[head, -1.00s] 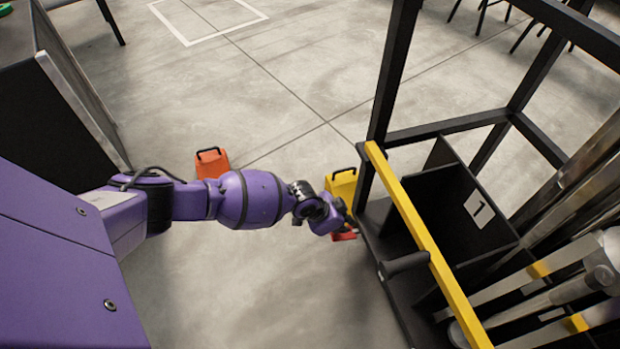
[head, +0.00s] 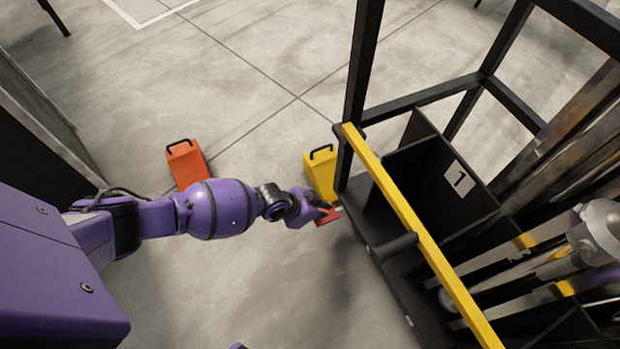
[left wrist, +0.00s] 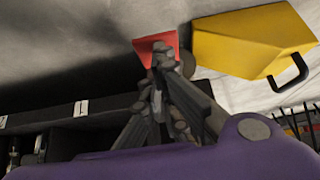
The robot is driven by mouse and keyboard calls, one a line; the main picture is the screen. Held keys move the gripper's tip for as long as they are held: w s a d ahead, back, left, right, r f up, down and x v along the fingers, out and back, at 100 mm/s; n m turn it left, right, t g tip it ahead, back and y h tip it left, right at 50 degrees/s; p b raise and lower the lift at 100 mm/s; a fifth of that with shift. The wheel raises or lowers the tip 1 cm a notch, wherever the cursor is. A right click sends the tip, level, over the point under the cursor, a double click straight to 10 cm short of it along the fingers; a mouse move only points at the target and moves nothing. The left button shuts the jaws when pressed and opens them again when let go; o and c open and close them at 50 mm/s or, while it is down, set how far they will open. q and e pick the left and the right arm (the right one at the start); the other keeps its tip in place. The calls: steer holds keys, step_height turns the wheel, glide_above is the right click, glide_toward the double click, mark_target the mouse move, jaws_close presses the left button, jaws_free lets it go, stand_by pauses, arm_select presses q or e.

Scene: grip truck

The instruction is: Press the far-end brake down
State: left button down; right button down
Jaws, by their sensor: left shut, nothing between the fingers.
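My left gripper (head: 324,207) is shut and empty. In the left wrist view its closed fingertips (left wrist: 160,62) overlap the red pedal's lower edge. I cannot tell whether they touch it. Part of the pedal is hidden behind the fingers. My right gripper is not in view.
A yellow wedge-shaped block (head: 320,172) with a black handle stands on the floor right beside the pedal. An orange block (head: 187,163) lies farther left. A yellow bar (head: 420,230) runs along the cart's side. Open concrete floor lies in front.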

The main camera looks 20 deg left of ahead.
arm_select(q)
steer(key=shift+s+a+f, duration=0.1)
steer(key=shift+f, duration=0.35)
steer(key=shift+s+a+f+b, duration=0.15)
steer(key=shift+s+f+b, duration=0.05)
steer(key=shift+f+b, duration=0.55)
steer(key=shift+f, duration=0.15)
steer(key=shift+s+f+b, duration=0.1)
steer(key=shift+f+b, duration=0.05)
steer(key=shift+b, duration=0.2)
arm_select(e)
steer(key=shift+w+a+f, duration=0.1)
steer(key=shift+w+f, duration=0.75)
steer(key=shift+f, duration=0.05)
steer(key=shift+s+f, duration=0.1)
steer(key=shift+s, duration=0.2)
